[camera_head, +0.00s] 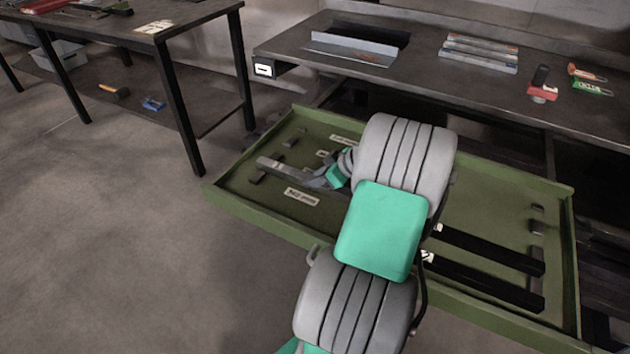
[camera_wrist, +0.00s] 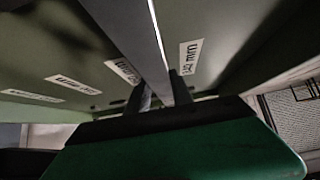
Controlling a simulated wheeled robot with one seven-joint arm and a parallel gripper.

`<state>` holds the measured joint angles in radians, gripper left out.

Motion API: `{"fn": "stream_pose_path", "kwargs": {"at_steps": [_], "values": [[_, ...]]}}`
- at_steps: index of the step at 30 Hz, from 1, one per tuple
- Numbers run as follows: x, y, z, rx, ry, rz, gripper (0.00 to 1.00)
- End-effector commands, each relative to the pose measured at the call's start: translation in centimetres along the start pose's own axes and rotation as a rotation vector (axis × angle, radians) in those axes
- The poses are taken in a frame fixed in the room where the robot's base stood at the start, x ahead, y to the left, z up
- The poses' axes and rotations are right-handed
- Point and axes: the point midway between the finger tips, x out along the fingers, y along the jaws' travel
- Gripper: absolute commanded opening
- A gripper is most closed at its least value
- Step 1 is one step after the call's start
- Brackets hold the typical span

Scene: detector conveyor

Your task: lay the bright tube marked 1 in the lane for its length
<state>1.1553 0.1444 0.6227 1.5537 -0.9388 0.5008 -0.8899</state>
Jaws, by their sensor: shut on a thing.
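My gripper (camera_head: 322,181) is low over the left part of the green tray (camera_head: 225,201). It is shut on a bright grey tube (camera_head: 275,165), which reaches out to the left in the head view. In the wrist view the tube (camera_wrist: 128,35) runs up between the fingers (camera_wrist: 161,93). Whether it touches the tray floor I cannot tell. No mark 1 shows on it. My arm hides the tray's middle.
Two black bars (camera_head: 490,249) lie across the tray's right part. The bench (camera_head: 420,90) behind holds a grey angled holder (camera_head: 355,47), several pale tubes (camera_head: 478,54), a red-and-black tool (camera_head: 542,88) and two tags. A second table (camera_head: 185,22) stands at the left.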

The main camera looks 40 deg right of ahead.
Motion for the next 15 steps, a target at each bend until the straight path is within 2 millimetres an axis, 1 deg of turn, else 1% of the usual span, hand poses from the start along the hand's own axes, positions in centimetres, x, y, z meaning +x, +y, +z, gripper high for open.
{"fn": "stream_pose_path", "kwargs": {"at_steps": [2,6,7,14,15], "values": [[-0.13,0.07,-0.17,-0.002,0.002,0.002,0.00],[0.19,0.05,0.18,-0.002,0.001,0.002,0.00],[0.17,-0.01,0.21,0.001,0.000,0.000,0.30],[0.14,-0.02,0.19,0.001,0.000,0.000,0.48],[0.14,-0.02,0.19,0.001,0.000,0.000,0.49]]}}
